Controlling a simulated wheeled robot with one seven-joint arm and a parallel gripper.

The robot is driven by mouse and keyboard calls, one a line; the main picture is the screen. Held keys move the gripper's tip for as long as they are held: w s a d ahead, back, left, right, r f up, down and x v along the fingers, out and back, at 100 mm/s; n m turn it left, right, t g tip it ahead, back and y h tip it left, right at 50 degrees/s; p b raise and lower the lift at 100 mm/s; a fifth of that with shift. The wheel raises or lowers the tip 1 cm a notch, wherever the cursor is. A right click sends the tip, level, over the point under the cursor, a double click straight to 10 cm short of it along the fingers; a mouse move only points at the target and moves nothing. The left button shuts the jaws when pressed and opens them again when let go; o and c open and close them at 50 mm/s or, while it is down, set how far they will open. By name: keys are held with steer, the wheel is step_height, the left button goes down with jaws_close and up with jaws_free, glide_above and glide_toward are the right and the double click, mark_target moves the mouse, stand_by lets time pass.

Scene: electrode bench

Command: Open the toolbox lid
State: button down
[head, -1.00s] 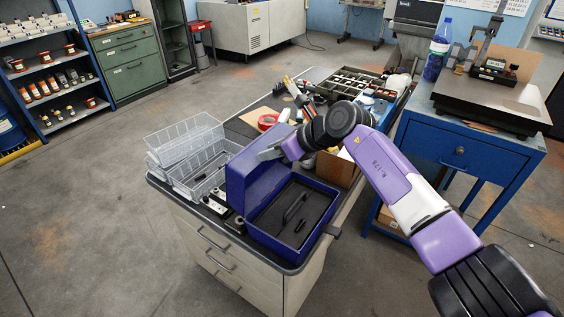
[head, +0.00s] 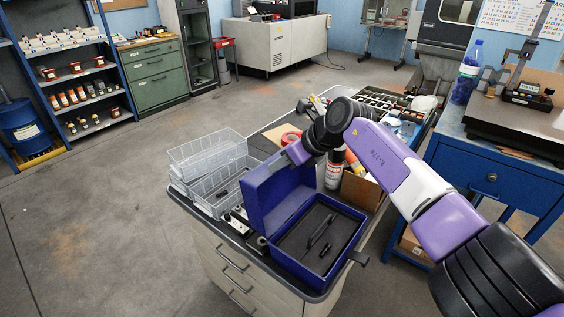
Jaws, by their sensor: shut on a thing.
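The blue toolbox (head: 345,254) stands on the near end of the drawer bench. Its lid (head: 277,198) is swung up and stands roughly upright on the left side of the box. The dark inside of the box shows, with a black handle-shaped part and a small black piece lying in it. My gripper (head: 286,160) is at the top edge of the lid and shut on it. The fingertips are mostly hidden by the wrist and the lid edge.
Clear wire-like baskets (head: 208,165) stand close left of the lid. A spray can (head: 334,170) and a cardboard box (head: 362,188) stand just behind the toolbox. A blue side table (head: 495,180) is at the right. The floor at the left is free.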

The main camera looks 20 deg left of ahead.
steer(key=c, duration=1.1)
jaws_free()
steer(key=shift+a+r, duration=0.2)
steer(key=shift+r, duration=0.2)
steer(key=shift+o, duration=0.3)
steer(key=shift+f, duration=0.2)
steer(key=shift+d, duration=0.1)
steer(key=b+v, duration=0.1)
steer(key=v, duration=0.6)
steer(key=shift+d+r, duration=0.3)
steer(key=shift+s, duration=0.1)
